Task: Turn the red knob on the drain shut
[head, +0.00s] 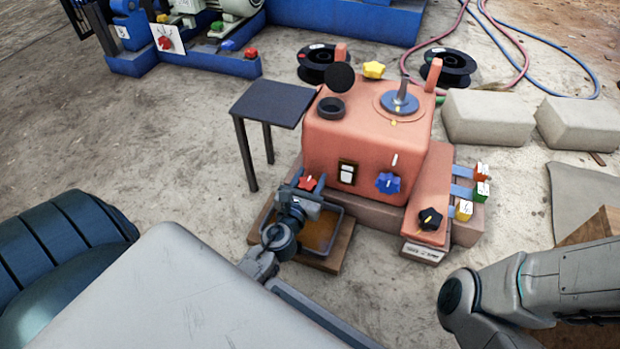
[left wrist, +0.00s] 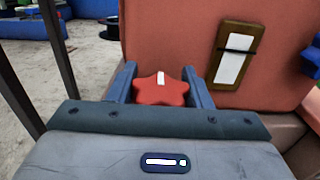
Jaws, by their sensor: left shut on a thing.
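The red knob (head: 307,183) is on the lower left of the orange machine body (head: 368,150), above a shallow tray. It is star-shaped with a white mark, and it fills the space between the fingers in the left wrist view (left wrist: 161,92). There the white mark points nearly straight up. My left gripper (head: 304,190) is shut on the red knob, one finger on each side. The drain behind the knob is hidden. My right arm comes in at the lower right, and its gripper is out of the picture.
The tray (head: 345,222) stands below the left gripper. A small dark table (head: 272,104) is left of the machine. Open floor lies at the left.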

